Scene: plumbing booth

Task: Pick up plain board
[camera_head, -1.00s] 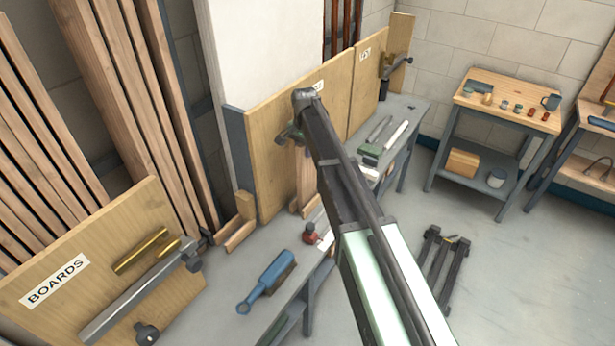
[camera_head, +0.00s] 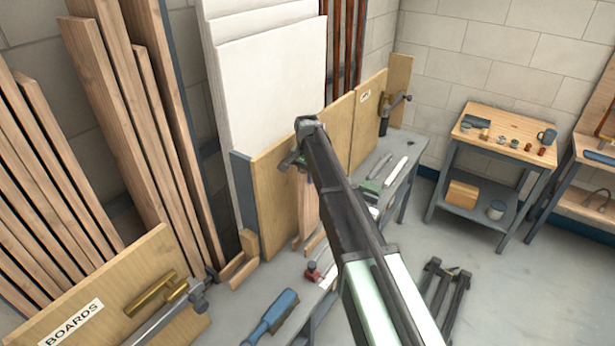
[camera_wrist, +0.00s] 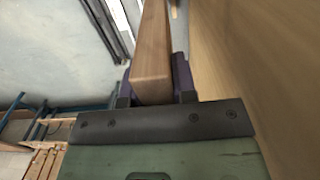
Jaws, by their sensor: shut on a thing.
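A plain wooden board (camera_wrist: 153,50) runs away from the camera between the two dark fingers of my gripper (camera_wrist: 154,85) in the wrist view. The gripper is shut on its near end. In the head view a pale wooden board (camera_head: 307,210) shows upright below the end of my arm, in front of the plywood panel; it appears to be the held one. Several other long boards (camera_head: 110,110) lean upright in the rack at left, behind a plywood panel labelled BOARDS (camera_head: 72,322).
A tall plywood panel (camera_head: 275,205) stands close beside the board. White sheets (camera_head: 270,85) lean behind it. A grey bench (camera_head: 395,165) holds tools, with a blue-handled brush (camera_head: 272,315) nearby. A wood-topped table (camera_head: 510,125) stands at back right. Open floor lies at right.

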